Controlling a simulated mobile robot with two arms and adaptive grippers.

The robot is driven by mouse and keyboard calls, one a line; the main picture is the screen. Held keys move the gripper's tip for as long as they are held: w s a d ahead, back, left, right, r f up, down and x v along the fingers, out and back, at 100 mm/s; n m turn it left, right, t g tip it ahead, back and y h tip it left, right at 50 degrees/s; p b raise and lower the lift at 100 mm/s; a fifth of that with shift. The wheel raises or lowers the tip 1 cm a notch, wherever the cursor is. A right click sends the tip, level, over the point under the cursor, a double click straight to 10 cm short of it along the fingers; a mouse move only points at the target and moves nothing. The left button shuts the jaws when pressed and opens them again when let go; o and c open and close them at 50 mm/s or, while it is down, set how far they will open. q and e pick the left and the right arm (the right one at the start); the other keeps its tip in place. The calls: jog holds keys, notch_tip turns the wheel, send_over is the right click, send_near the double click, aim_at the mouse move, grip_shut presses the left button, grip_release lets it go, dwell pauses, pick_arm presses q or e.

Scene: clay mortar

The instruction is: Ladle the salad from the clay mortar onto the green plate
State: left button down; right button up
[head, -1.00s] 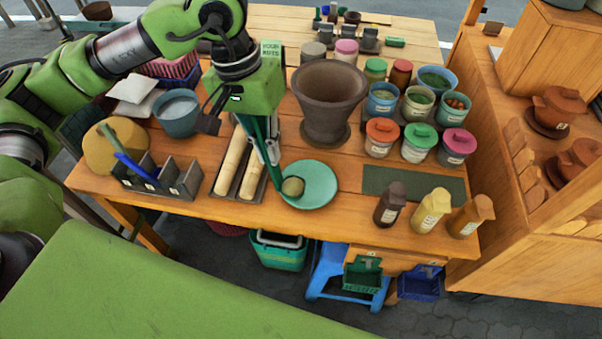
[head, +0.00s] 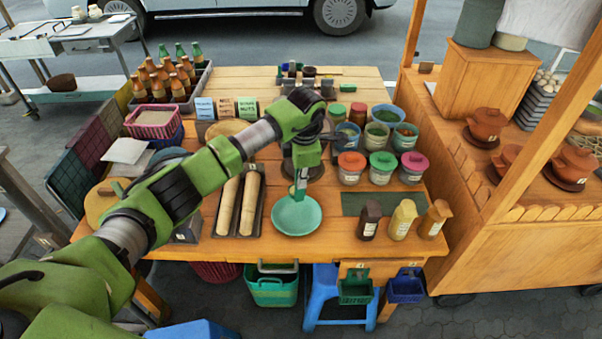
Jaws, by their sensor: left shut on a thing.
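The green plate (head: 296,222) lies at the front middle of the wooden table, and no salad shows on it. My left gripper (head: 301,176) hangs over the plate's back edge, pointing down, and is shut on the green ladle (head: 299,191). Only a short piece of the ladle shows; its bowl and contents cannot be made out. The clay mortar (head: 317,172) stands behind my gripper, mostly hidden by my arm, with only a dark low part showing. The salad inside it is hidden. My right gripper is not in view.
Two rolling pins in a tray (head: 238,233) lie left of the plate. Lidded jars (head: 383,167) stand to the right behind a dark green mat (head: 383,203). Several sauce bottles (head: 403,219) stand at the front right. A bottle crate (head: 176,98) is at the back left.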

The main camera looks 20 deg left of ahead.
pick_arm(q)
jog(key=shift+s+a+f+n+p, duration=0.2)
jog(key=shift+a+f+n+p, duration=0.05)
jog(key=shift+n+p, duration=0.05)
jog(key=shift+s+a+h+p, duration=0.1)
jog(key=shift+a+h+p, duration=0.2)
jog(key=shift+h, duration=0.1)
jog(key=s+a+f+n+t+h+b, duration=0.1)
jog(key=s+a+f+t+h+b, duration=0.3)
jog(key=h+b, duration=0.6)
jog(key=a+f+t+b, duration=0.2)
jog(key=a+t+b, duration=0.1)
jog(key=b, duration=0.8)
jog(key=shift+s+a+f+b, duration=0.35)
jog(key=shift+a+b, duration=0.05)
jog(key=shift+a, duration=0.05)
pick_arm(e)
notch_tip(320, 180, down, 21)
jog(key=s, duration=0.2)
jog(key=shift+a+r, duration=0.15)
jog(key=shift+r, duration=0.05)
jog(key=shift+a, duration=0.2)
